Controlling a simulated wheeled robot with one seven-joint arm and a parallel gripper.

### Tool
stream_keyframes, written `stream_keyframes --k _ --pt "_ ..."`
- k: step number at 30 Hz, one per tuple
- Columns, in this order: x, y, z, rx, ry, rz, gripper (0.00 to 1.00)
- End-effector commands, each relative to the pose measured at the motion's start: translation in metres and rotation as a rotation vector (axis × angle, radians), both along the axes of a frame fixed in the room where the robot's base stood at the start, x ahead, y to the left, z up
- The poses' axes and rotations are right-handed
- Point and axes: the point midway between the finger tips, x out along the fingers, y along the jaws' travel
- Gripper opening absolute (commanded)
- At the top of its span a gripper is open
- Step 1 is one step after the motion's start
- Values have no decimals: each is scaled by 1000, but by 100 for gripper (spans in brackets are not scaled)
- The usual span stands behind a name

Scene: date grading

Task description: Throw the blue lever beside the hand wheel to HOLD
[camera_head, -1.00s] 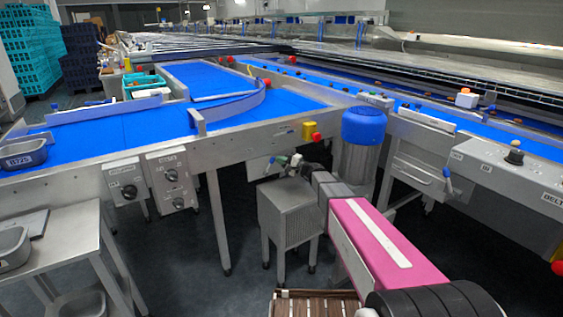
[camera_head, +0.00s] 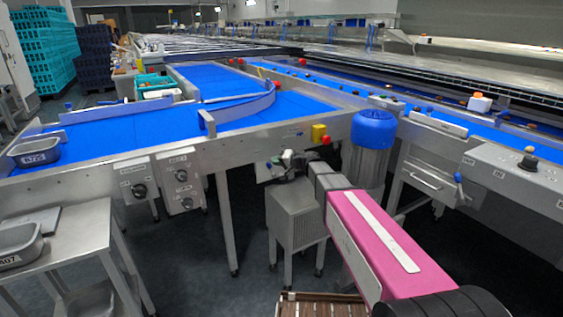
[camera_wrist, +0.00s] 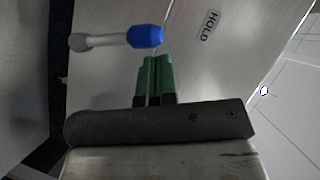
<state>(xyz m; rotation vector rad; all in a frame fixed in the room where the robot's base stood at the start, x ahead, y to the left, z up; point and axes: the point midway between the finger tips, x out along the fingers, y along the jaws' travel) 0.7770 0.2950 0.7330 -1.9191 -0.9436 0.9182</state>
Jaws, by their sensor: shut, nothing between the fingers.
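The blue lever (camera_wrist: 146,37) shows in the wrist view as a blue grip on a pale metal shaft that runs to the left. The HOLD label (camera_wrist: 211,25) is on the metal plate to the right of the blue end. My gripper (camera_wrist: 157,60) is shut and empty, its green fingertips just below the blue end in the picture. I cannot tell if they touch it. In the head view my gripper (camera_head: 280,164) is in front of the conveyor frame, and the lever is too small there to make out. I cannot make out the hand wheel.
A grey metal cabinet (camera_head: 296,215) stands below my gripper. A blue-capped drum (camera_head: 372,128) stands right of my arm. A yellow box with a red button (camera_head: 319,134) is on the frame above. Another blue-handled lever (camera_head: 458,180) is on the right machine.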

Motion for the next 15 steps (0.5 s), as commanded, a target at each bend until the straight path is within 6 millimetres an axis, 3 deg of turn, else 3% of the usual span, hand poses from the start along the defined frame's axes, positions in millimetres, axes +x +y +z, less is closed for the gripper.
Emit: stream_keyframes --k 15 --pt "-11 16 -3 -61 -41 1 0"
